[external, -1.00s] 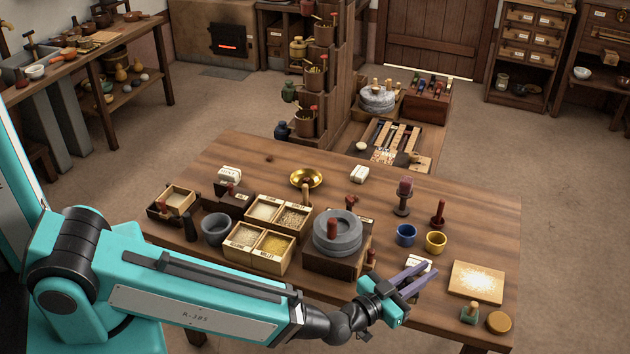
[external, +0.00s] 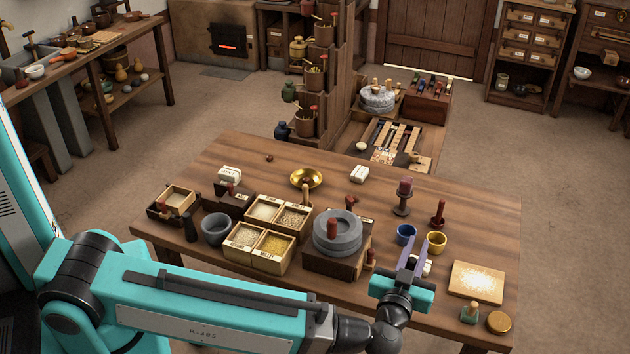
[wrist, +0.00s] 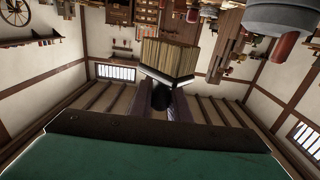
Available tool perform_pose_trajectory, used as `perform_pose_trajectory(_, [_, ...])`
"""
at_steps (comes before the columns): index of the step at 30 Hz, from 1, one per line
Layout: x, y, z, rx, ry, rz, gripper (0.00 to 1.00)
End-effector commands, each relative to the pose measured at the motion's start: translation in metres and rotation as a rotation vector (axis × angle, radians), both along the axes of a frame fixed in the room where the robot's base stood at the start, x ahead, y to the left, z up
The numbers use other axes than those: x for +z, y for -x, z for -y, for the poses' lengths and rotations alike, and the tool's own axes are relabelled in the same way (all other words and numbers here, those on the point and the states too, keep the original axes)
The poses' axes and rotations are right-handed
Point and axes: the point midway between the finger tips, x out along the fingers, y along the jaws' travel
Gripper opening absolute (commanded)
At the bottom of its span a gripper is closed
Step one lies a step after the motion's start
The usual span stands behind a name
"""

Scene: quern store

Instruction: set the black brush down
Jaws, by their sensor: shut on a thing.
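The black brush (wrist: 168,60) shows in the wrist view as a broad block of tan bristles on a dark head and handle. My gripper (wrist: 160,104) is shut on its dark handle, and the bristles point away from the palm. In the external view my gripper (external: 413,247) is over the front of the wooden table (external: 340,187), right of the round grey quern (external: 323,240). I cannot make out the brush clearly there, nor whether it touches anything.
A blue cup (external: 405,233) and a yellow cup (external: 436,242) stand just beyond my gripper. A small white block (external: 426,268) is partly hidden behind it. A floured board (external: 477,282) lies to the right.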

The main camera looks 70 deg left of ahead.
Motion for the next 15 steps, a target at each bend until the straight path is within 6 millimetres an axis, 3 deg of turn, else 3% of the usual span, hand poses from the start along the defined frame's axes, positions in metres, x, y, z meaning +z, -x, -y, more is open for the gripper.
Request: perform_pose_trajectory(15, [-0.013, 0.025, 0.018, 0.198, 0.000, 0.001, 0.00])
